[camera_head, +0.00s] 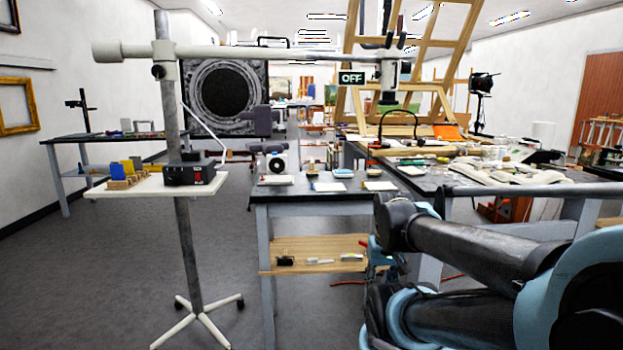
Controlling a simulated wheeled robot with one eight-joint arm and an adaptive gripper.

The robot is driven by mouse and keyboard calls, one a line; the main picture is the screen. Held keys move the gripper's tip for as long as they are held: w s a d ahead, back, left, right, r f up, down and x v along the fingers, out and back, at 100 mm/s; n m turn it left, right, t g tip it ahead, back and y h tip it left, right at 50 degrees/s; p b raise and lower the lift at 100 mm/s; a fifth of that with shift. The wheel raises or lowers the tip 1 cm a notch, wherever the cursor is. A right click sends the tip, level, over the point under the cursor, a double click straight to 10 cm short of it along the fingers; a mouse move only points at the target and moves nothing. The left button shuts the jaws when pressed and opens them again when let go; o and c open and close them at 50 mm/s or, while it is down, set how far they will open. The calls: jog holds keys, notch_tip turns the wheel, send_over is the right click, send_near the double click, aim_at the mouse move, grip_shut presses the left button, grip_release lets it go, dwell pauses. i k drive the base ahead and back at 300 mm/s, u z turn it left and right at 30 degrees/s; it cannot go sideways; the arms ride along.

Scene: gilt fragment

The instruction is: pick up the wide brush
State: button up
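I cannot pick out the wide brush for certain; the small items on the tables are too far off to name surely. A small tan upright item (311,168) on the near middle table is too small to identify. My arm fills the lower right, folded, in front of the right part of that table. What seems to be my gripper (376,262) is partly hidden by my arm links, beside the table's right side. Its fingers do not show clearly, and nothing is seen held in it.
The middle table (278,192) holds a white device (276,163) and several flat pads. Its wooden lower shelf (290,247) carries small items. A wheeled stand (187,245) with a tray (112,190) is at left. A cluttered long table (410,180) is at right. Floor at left is clear.

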aim_at(312, 173)
jog(key=k, duration=1)
jog(key=u, duration=0.4)
jog(key=i, duration=1.6)
jog(key=z, duration=0.15)
